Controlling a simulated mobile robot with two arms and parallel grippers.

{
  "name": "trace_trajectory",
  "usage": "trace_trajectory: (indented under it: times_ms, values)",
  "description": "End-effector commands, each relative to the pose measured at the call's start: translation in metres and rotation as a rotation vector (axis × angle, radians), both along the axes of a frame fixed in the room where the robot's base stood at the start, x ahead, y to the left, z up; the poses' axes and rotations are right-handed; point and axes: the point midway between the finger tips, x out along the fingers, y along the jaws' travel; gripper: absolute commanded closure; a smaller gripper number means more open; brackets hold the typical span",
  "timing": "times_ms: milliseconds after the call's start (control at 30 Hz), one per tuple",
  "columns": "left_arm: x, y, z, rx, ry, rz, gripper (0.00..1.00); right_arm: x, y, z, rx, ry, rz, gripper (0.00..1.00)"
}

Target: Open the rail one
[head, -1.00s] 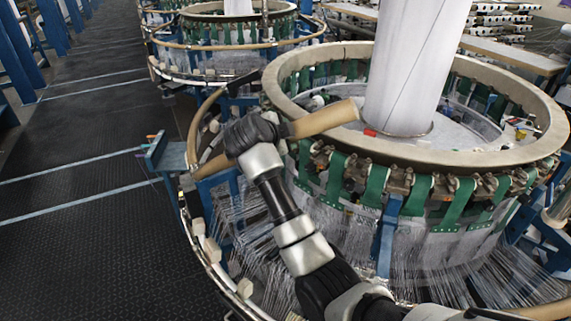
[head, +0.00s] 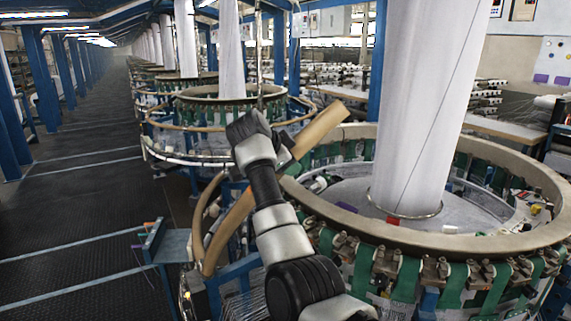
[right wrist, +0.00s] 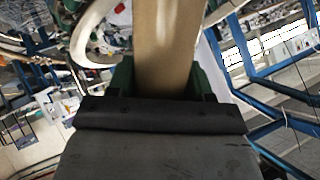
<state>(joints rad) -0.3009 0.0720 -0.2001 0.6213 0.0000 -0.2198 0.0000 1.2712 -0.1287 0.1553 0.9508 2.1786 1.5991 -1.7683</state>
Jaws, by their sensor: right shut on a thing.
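The tan rail (head: 321,127) of the nearest loom is raised and slants from lower left to upper right in the head view. Its upper end sticks out free above the loom's ring. Its lower part (head: 225,232) runs down by the loom's left side, where its end meets other parts; I cannot tell how it joins them. My right gripper (head: 284,156) is shut on the rail near its middle. In the right wrist view the rail (right wrist: 168,45) passes between the green fingers (right wrist: 165,82). My left gripper is not in view.
The loom's wide tan ring (head: 420,238) surrounds a tall white fabric column (head: 415,100). A small blue-grey table (head: 170,246) stands at the left of the loom. Another loom (head: 225,100) stands behind. The dark aisle floor (head: 80,220) at left is clear.

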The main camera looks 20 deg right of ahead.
Motion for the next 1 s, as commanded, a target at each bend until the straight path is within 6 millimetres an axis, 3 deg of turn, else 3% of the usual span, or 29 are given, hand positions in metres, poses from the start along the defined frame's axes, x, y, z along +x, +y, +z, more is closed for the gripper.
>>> trace_trajectory:
  times_ms: [233,267,400,767,1000]
  values:
    - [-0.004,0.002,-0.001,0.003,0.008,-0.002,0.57,0.0,0.002,-0.004,0.007,0.009,0.004,0.92]
    - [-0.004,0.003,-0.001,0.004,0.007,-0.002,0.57,0.0,0.002,-0.004,0.007,0.009,0.004,0.45]
    - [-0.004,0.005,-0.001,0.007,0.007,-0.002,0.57,0.0,0.001,-0.003,0.006,0.007,0.002,0.24]
    - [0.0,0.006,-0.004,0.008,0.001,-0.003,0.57,-0.002,0.004,0.0,0.004,0.002,0.001,0.24]
    - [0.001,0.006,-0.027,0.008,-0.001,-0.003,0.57,-0.016,0.034,0.022,0.005,-0.001,0.004,0.24]
